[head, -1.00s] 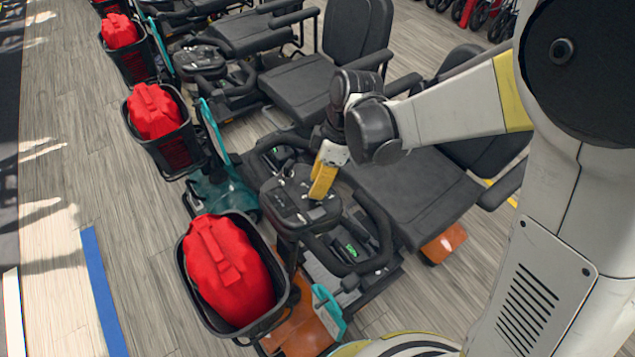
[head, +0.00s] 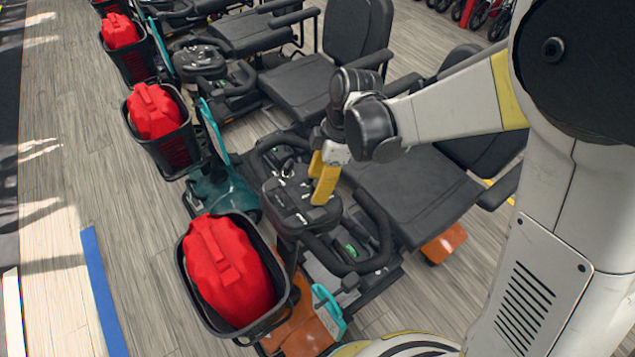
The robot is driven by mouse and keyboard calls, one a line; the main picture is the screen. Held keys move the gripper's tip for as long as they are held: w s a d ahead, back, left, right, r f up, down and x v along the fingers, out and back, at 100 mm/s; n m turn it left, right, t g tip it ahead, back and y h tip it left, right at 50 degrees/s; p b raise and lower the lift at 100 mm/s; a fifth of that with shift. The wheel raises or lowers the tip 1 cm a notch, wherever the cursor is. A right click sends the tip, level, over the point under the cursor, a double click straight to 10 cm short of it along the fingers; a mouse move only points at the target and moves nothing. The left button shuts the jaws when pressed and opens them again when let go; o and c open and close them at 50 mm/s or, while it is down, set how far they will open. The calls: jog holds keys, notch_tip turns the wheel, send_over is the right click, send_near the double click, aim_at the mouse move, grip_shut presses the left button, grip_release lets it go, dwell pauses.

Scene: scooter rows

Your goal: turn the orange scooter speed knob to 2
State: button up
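The orange scooter (head: 300,331) stands at bottom centre, its orange rear part (head: 443,243) showing at the right under the black seat. Its dark control console (head: 288,203) faces up, with small light markings and controls. My gripper (head: 319,192) points down over the right part of this console, its yellow fingertips at or just above the surface. Two yellow fingers show, one partly behind the other; the gap between them is unclear. The speed knob cannot be made out; the fingers may cover it. Whether the fingers touch anything cannot be told.
The handlebar loop (head: 372,225) curves close around my gripper. A basket (head: 187,290) with a red bag (head: 228,270) is in front of the console. A teal scooter (head: 225,190) stands close behind, with more scooters beyond. Open floor (head: 60,150) lies to the left.

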jog(key=v, duration=1.2)
dwell(0.3)
